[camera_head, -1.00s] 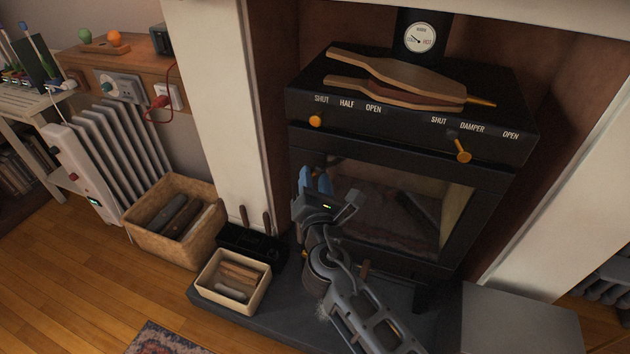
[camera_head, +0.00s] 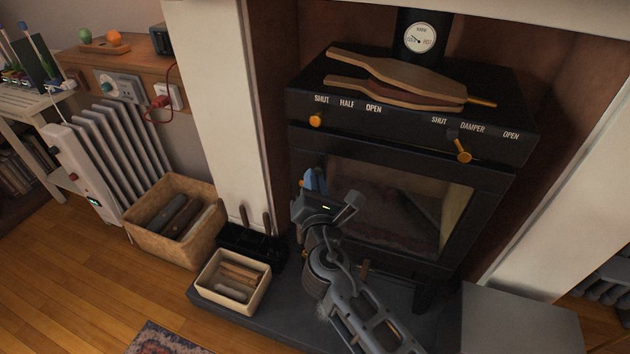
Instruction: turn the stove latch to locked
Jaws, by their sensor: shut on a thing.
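The black stove (camera_head: 400,146) stands in the fireplace with its glass door (camera_head: 405,205) closed against its front. My gripper (camera_head: 313,181) is at the left edge of the door, with its blue fingertips close together against the stove front. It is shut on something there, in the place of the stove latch. The latch itself is hidden behind my fingers and hand, so its position cannot be told.
Orange knobs, the left one (camera_head: 316,120) and the damper lever (camera_head: 462,155), stick out above the door. Wooden bellows (camera_head: 400,80) lie on the stove top. A basket of logs (camera_head: 147,233), a kindling box (camera_head: 207,293) and a black tool holder (camera_head: 235,246) stand at left.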

